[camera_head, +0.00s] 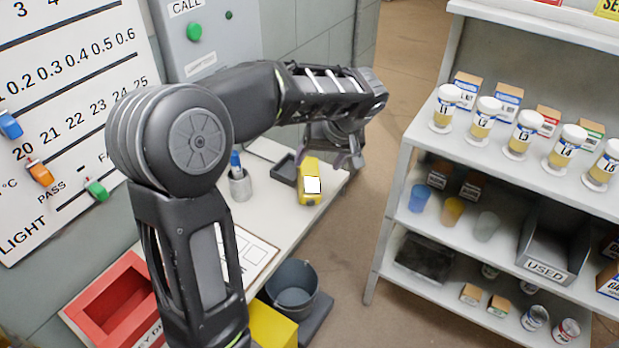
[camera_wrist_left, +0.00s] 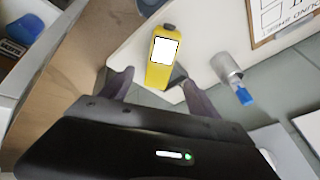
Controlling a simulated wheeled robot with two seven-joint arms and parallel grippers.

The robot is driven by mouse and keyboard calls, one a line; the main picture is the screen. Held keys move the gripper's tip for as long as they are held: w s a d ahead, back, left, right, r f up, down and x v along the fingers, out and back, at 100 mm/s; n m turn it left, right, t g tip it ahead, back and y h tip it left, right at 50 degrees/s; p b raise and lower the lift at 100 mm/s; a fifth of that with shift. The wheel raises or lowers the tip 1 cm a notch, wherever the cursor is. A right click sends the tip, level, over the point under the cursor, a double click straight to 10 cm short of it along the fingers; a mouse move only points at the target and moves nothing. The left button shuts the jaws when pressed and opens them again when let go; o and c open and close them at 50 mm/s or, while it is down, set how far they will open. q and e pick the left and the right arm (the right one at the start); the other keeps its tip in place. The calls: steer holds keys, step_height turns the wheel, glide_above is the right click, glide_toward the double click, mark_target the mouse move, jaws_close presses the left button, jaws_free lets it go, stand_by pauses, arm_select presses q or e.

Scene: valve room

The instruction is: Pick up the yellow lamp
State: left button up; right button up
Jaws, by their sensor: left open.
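The yellow lamp (camera_head: 309,187) has a white face and sits on the pale table near its right edge. In the left wrist view the lamp (camera_wrist_left: 161,62) lies ahead of the gripper, in line with the gap between the fingers. My left gripper (camera_head: 345,163) is open and empty above the table edge, just right of the lamp in the head view. Its two fingers (camera_wrist_left: 152,82) show apart in the left wrist view. They appear clear of the lamp, but the exact height gap is hard to tell. My right gripper is not in view.
A dark tray (camera_head: 284,170) lies beside the lamp, and a metal cup with a blue pen (camera_head: 240,185) stands to its left. A grey bucket (camera_head: 292,287) and red bin (camera_head: 118,308) are in front. A shelf (camera_head: 400,170) stands right, across open floor.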

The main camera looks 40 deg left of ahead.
mark_target(311, 174)
arm_select(q)
steer(key=shift+x, duration=1.4)
steer(key=shift+p+x, duration=0.4)
steer(key=shift+x, duration=2.2)
steer(key=shift+s+d, duration=0.1)
jaws_close()
